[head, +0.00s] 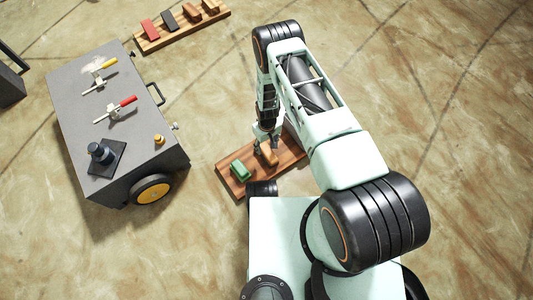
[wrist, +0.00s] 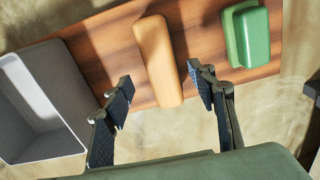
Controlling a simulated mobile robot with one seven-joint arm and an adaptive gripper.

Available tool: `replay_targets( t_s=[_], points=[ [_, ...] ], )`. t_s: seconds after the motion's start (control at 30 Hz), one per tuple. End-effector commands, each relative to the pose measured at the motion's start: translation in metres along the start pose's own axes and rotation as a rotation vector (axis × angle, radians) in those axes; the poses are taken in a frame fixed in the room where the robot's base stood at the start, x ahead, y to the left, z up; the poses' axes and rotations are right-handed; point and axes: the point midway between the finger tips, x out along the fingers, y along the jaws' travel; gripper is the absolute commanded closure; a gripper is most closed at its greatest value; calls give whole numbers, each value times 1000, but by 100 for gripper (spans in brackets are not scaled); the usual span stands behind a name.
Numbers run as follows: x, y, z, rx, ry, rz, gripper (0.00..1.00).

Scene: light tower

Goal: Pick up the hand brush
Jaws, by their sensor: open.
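A long tan wooden piece, which looks like the hand brush (head: 269,157), lies on a wooden board (head: 290,153). The brush is plain in the wrist view (wrist: 157,62), with no bristles to be seen from above. My gripper (head: 266,147) is open over the board. In the wrist view the gripper (wrist: 161,90) has one finger on each side of the brush's near end, with gaps on both sides. The height between fingertips and brush is hard to tell.
A green block (wrist: 246,33) lies right of the brush on the board. A grey open bin (wrist: 55,100) is at left in the wrist view. A dark wheeled cart (head: 130,110) with clamps stands left. Another board (head: 150,46) with several blocks lies behind.

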Motion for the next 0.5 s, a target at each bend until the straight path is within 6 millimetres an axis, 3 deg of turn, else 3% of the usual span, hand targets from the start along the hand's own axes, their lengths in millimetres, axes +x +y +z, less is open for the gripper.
replay_targets(
  t_s=[0.5],
  points=[
    [54, -1, -1, -1, 0, 1, 48]
  ],
)
